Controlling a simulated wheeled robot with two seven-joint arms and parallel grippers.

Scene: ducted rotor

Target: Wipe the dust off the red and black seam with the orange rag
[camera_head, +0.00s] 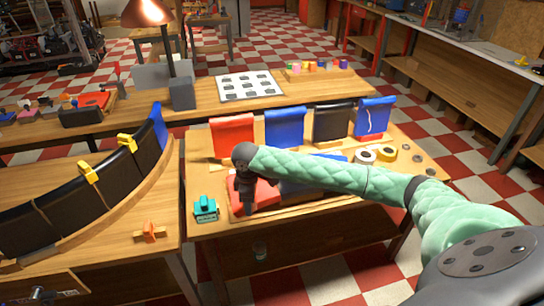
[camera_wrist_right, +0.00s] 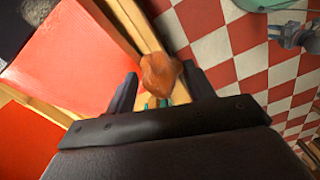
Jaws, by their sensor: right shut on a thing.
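My right gripper (camera_head: 246,200) points down over the near left part of the middle table. The rag is hidden in the head view. My left gripper is not in view.
A teal block (camera_head: 205,209) stands left of the gripper. Upright red (camera_head: 232,136), blue (camera_head: 285,128) and black (camera_head: 333,123) panels line the back. Tape rolls (camera_head: 366,156) lie right. A curved black panel row (camera_head: 70,196) with yellow clamps (camera_head: 90,172) fills the left table.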

